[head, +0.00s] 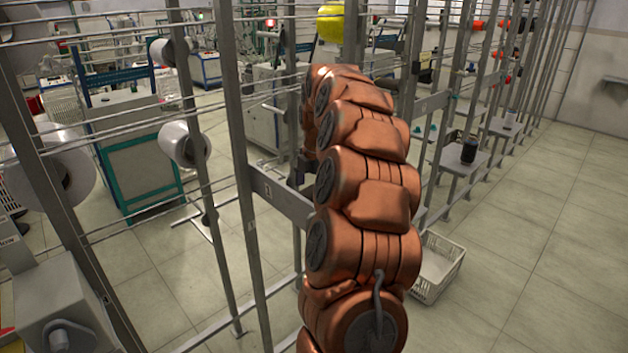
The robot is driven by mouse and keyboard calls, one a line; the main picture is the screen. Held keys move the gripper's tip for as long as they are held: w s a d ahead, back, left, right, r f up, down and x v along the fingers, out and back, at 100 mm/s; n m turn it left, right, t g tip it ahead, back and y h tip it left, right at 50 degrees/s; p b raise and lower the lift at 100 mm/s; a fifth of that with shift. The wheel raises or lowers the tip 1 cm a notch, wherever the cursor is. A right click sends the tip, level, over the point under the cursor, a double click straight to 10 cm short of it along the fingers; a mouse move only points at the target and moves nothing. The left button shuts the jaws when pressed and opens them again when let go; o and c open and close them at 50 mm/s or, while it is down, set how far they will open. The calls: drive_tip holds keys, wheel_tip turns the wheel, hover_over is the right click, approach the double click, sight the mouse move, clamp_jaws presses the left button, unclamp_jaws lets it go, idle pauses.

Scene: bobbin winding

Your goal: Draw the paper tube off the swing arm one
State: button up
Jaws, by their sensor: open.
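My gripper (297,170) shows only as a small dark part at the left edge of my copper-coloured arm, beside the metal frame. My arm hides most of it, and its fingertips are not clear. Nothing can be seen held in it. I cannot pick out the paper tube or swing arm one with certainty. A white package with a grey end (184,143) sits on the frame left of my gripper.
Grey uprights and thin rails (240,150) stand close around my arm. A large white package (52,172) is at the left. A white crate (438,268) stands on the floor right of my arm. A black spool (469,150) sits on a shelf. The right floor is clear.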

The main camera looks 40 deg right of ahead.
drive_tip(key=shift+w+f+p, duration=0.15)
drive_tip(key=shift+f+p, duration=0.15)
drive_tip(key=shift+f, duration=1.05)
drive_tip(key=c, duration=1.3)
drive_tip(key=shift+r, duration=0.4)
drive_tip(key=shift+d+r, duration=0.1)
drive_tip(key=shift+d, duration=0.3)
drive_tip(key=shift+s+d+r+p, duration=0.15)
drive_tip(key=shift+d+p, duration=0.6)
drive_tip(key=shift+d, duration=1.05)
drive_tip(key=shift+s+d+r+p, duration=0.1)
drive_tip(key=shift+d+p, duration=0.6)
drive_tip(key=shift+d, duration=1.1)
